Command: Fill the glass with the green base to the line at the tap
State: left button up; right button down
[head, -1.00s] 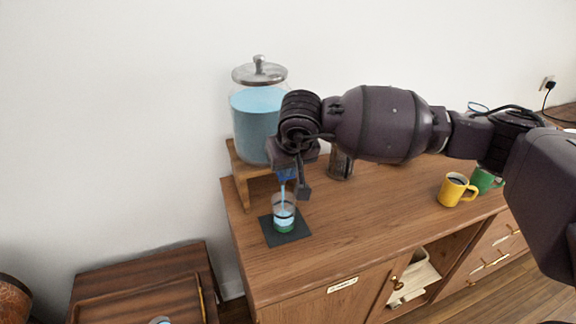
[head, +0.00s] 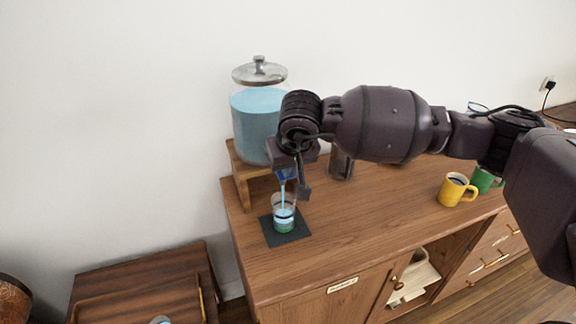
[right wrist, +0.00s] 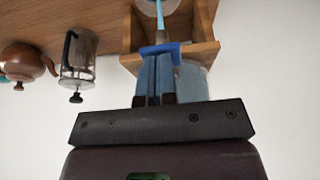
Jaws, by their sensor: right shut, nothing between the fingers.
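The glass with the green base (head: 284,225) stands upright on a dark square mat (head: 272,236) below the tap. A thin blue stream runs into it, and blue liquid stands above its green base. A dark band shows around the glass; the exact level against it is hard to read. The dispenser (head: 257,122) holds blue liquid on a wooden stand (head: 240,178). My right gripper (right wrist: 155,65) is shut and empty, its fingertips at the blue tap lever (right wrist: 174,49). In the head view, my wrist largely hides the tap. My left gripper is out of view.
A yellow mug (head: 455,190) and a green mug (head: 485,180) stand at the right of the wooden cabinet top (head: 370,220). A French press (right wrist: 77,60) and a brown teapot (right wrist: 22,64) show in the wrist view. A lower wooden tray (head: 150,300) lies at left.

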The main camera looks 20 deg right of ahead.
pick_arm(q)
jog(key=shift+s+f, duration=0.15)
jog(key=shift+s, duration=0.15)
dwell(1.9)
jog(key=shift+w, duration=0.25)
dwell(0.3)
pick_arm(e)
jog(key=shift+r, duration=0.8)
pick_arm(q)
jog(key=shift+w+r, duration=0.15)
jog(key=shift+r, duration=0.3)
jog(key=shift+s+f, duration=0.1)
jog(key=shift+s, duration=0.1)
pick_arm(e)
jog(key=shift+r, duration=0.25)
notch_tip(320, 180, up, 4)
jog(key=shift+f+p, duration=0.1)
jog(key=shift+p, duration=0.85)
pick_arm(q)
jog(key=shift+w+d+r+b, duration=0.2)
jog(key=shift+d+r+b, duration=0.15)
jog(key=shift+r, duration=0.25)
pick_arm(e)
jog(key=v, duration=0.9)
jog(key=shift+w+r, duration=0.3)
jog(key=shift+r, duration=0.2)
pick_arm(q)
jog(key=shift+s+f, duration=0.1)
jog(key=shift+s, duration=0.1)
